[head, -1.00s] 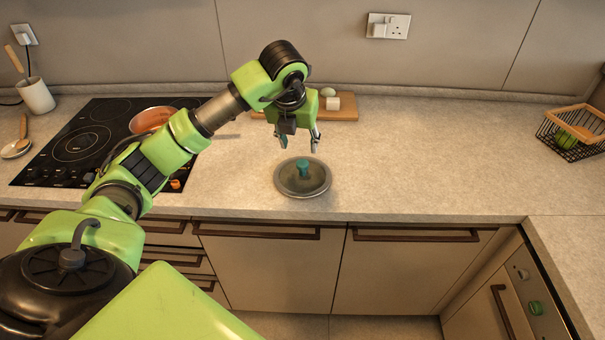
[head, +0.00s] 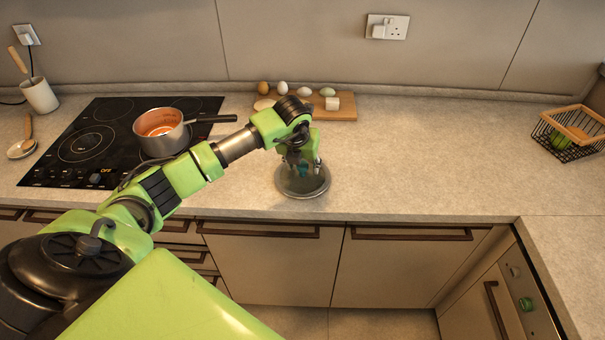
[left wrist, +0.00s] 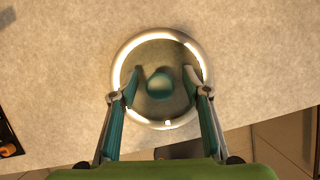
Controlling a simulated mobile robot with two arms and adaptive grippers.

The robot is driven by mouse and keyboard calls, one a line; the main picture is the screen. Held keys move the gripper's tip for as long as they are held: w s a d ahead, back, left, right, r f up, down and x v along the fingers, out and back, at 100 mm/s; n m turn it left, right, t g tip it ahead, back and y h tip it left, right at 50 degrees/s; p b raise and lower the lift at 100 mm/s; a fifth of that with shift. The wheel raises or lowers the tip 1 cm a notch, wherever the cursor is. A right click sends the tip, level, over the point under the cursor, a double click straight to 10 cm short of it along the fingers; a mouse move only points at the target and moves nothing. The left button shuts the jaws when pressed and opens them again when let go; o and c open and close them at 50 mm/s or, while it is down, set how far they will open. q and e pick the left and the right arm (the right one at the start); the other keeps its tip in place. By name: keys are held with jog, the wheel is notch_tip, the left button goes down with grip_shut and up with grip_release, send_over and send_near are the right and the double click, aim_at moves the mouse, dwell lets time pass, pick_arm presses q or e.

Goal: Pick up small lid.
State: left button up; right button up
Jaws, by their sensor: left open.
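The small lid (head: 302,186) lies on the counter near its front edge, a round glass disc with a metal rim and a teal knob. In the left wrist view the lid (left wrist: 160,116) is centred below me. Its teal knob (left wrist: 160,85) sits between the fingers of my left gripper (left wrist: 160,88). In the head view my left gripper (head: 303,166) is open, pointing down just over the lid, with a finger on either side of the knob. I cannot tell whether the fingers touch the lid. My right gripper is not in view.
A saucepan (head: 160,131) stands on the black hob (head: 85,146) to the left, near my arm. A wooden board (head: 346,108) with eggs and a white block lies behind the gripper. A wire basket (head: 570,135) stands far right. The counter between lid and basket is clear.

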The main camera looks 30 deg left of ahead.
pick_arm(q)
jog(key=shift+r, duration=0.1)
grip_shut()
